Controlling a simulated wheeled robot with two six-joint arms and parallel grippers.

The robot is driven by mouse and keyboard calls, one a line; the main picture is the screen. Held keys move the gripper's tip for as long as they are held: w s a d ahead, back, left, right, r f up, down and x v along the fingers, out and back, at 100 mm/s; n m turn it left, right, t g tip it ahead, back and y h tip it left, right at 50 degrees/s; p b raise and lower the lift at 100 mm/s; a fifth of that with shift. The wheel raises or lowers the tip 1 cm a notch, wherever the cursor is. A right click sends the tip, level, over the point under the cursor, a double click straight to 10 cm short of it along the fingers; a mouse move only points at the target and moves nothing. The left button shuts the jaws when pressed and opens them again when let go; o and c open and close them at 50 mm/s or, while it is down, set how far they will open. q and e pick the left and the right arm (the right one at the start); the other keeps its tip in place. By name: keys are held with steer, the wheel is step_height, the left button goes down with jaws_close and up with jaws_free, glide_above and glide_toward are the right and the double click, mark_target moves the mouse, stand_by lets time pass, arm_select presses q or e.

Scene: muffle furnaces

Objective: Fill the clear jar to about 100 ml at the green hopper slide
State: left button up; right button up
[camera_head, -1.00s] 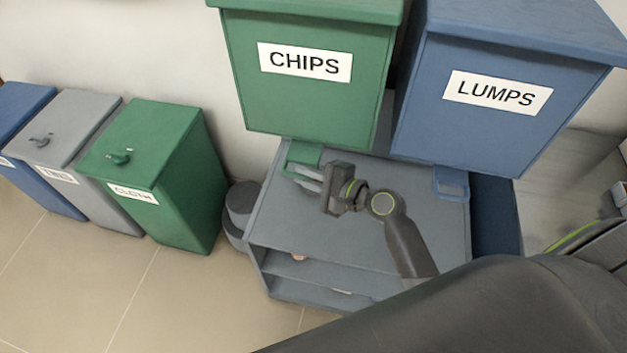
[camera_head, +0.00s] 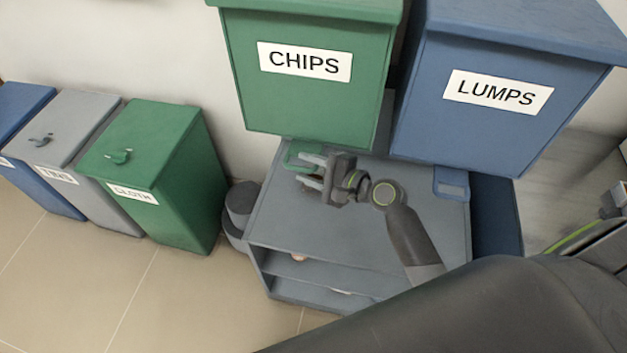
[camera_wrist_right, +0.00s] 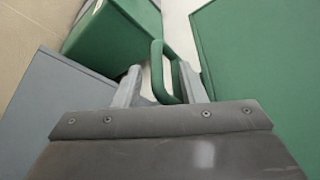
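The green hopper (camera_head: 305,105) is marked CHIPS. Its green slide handle (camera_head: 291,154) sticks out below its front, above the grey stand. My right gripper (camera_head: 308,170) is at this handle with its two fingers apart. In the right wrist view the green handle loop (camera_wrist_right: 158,62) reaches between the open fingertips of my right gripper (camera_wrist_right: 160,88), nearer the right finger; I cannot tell whether they touch. The clear jar is not seen in either view. My left gripper is not in view.
A blue LUMPS hopper (camera_head: 500,105) with a blue slide handle (camera_head: 452,186) stands right of the green one. The grey stand (camera_head: 330,235) has a mostly clear top and a lower shelf holding small items. Lidded bins, including a green CLOTH bin (camera_head: 185,200), stand left.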

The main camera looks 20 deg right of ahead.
steer(key=b+v, duration=0.3)
steer(key=v, duration=1.4)
steer(key=shift+s, duration=0.2)
steer(key=shift+d, duration=0.1)
